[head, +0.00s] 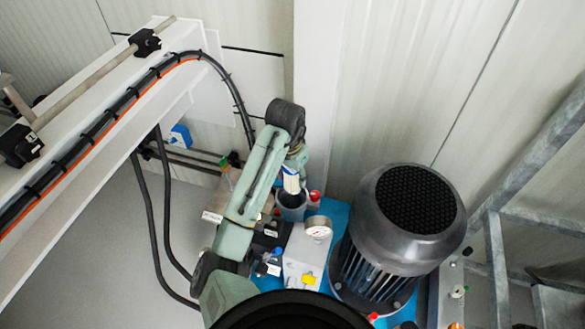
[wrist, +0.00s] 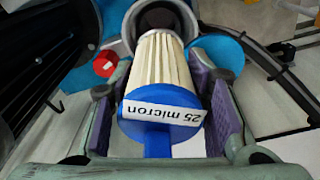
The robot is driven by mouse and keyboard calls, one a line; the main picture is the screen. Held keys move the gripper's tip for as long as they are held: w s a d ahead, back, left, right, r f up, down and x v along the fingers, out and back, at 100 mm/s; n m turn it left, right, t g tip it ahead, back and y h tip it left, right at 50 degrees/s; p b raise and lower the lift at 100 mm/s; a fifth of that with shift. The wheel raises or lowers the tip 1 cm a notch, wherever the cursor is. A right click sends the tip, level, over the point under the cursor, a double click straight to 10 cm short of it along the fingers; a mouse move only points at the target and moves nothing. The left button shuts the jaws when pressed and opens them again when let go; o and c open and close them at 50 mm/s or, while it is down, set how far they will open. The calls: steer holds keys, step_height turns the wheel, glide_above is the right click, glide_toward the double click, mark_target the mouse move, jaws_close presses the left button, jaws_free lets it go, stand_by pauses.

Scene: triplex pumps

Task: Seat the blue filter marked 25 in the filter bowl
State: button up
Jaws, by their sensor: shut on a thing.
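The blue filter marked 25 (wrist: 163,82) has a cream pleated body and a blue end cap with a white "25 micron" label, upside down in the wrist view. My gripper (wrist: 160,98) is shut on it, with purple pads on both sides near the cap. The filter also shows in the head view (head: 291,180), below my gripper (head: 297,160). The filter bowl (head: 292,209) is a grey open cup under it. In the wrist view the bowl's rim (wrist: 130,20) lies just beyond the filter's far end. I cannot tell whether that end is inside the bowl.
A red cap (wrist: 105,64) is close beside the bowl. A pressure gauge (head: 318,228) and a large dark motor (head: 400,235) stand to the right in the head view. A white beam with cables (head: 100,120) runs on the left. Blue pump base surrounds the bowl.

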mark_target(293, 191)
steer(key=shift+s+a, duration=0.1)
steer(key=shift+s, duration=0.05)
steer(key=shift+f+b, duration=1.85)
steer(key=shift+f, duration=1)
steer(key=shift+p, duration=0.7)
steer(key=shift+s+f, duration=0.1)
steer(key=shift+f, duration=0.35)
stand_by(0.4)
steer(key=shift+d+p, duration=0.2)
steer(key=shift+p, duration=0.5)
stand_by(1.2)
